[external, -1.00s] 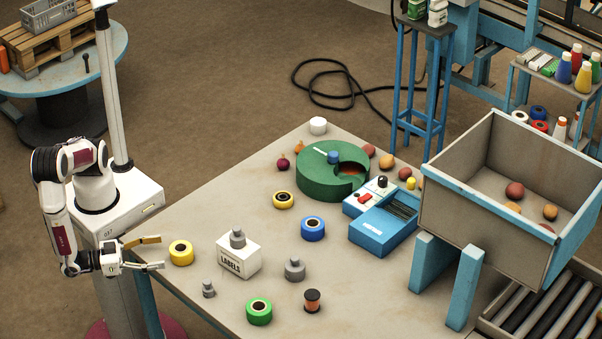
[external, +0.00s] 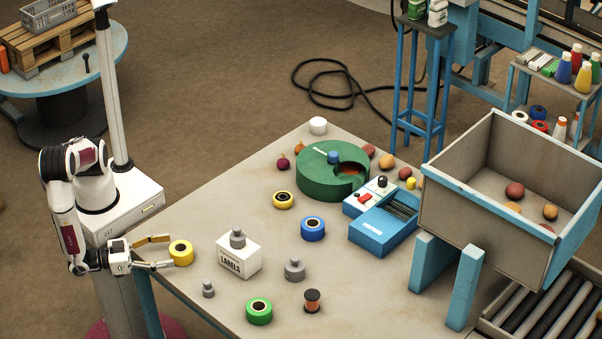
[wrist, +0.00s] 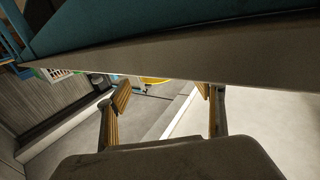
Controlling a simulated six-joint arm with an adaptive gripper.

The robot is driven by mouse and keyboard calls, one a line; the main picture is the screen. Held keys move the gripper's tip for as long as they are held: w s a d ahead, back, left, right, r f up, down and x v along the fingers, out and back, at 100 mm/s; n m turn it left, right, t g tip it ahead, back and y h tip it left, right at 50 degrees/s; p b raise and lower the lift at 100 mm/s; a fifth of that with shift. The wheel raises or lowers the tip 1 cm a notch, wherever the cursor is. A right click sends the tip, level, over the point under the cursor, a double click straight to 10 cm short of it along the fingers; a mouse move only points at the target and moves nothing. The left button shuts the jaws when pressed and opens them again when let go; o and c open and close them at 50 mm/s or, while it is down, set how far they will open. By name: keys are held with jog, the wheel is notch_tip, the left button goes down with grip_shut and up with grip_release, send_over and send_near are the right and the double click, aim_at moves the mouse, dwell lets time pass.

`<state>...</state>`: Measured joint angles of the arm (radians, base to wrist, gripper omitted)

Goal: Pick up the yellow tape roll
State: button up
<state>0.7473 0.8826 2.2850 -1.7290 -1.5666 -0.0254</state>
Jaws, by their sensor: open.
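A yellow tape roll (external: 181,252) with a dark core lies at the left edge of the grey table. My gripper (external: 170,251) is open and low, just left of the roll. Its two fingers point right, and their tips are at the roll's near side, one behind and one in front in the picture. I cannot tell if they touch it. In the wrist view, a yellow sliver (wrist: 153,80) shows between the spread fingers (wrist: 163,92), mostly hidden by a large dark edge across the top. A second, smaller-looking yellow roll (external: 283,200) lies farther back.
A white labels box (external: 238,260) with a grey weight on top stands right of the roll. A small grey weight (external: 208,289), a green roll (external: 259,311) and a blue roll (external: 312,229) are nearby. The table edge runs close by my gripper.

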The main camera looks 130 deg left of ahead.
aim_at(181, 247)
jog(key=shift+w+a, duration=0.1)
jog(key=shift+a, duration=0.05)
jog(key=shift+x, duration=2.4)
jog(key=shift+r, duration=0.2)
jog(key=c, duration=1.2)
